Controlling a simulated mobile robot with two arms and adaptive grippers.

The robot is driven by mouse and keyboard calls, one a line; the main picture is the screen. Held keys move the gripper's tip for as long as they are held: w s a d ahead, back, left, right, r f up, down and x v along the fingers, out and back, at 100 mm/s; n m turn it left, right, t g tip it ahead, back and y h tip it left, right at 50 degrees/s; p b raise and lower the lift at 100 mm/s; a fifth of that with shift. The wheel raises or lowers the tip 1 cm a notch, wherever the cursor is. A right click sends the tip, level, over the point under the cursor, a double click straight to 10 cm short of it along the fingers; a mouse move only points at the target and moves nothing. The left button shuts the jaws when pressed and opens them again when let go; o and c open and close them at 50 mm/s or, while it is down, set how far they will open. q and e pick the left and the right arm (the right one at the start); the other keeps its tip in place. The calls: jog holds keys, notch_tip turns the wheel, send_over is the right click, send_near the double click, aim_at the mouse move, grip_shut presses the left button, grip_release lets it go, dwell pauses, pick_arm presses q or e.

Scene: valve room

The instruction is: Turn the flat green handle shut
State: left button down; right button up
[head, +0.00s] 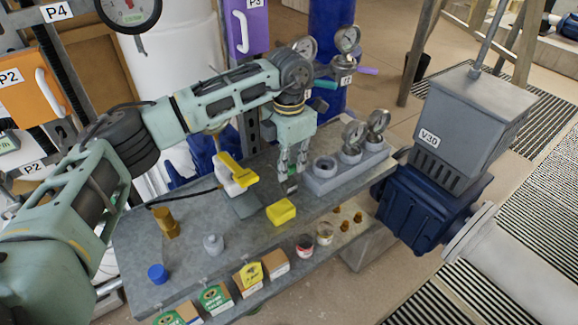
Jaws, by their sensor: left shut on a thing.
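My left gripper (290,178) points down over the bench, at the left end of a grey block with round sockets (347,174). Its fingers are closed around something. A small patch of green (292,170) shows between the fingers, which fits the flat green handle; most of it is hidden, so its angle cannot be told. A separate teal lever (325,84) sits farther back near the gauges, behind the arm. My right gripper is not in view.
The grey bench (255,235) carries a yellow block (281,211), a yellow-and-white tool (238,172), a brass fitting (166,223), a blue cap (158,274) and several small boxes along its front. Gauges (354,132) stand on the block. A blue valve with a grey housing (470,120) stands right.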

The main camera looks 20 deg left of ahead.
pick_arm(q)
jog(key=shift+w+r, duration=0.1)
jog(key=shift+r, duration=0.05)
dwell(0.3)
jog(key=c, duration=1.8)
grip_release()
jog(key=shift+c, duration=0.2)
notch_tip(320, 180, up, 12)
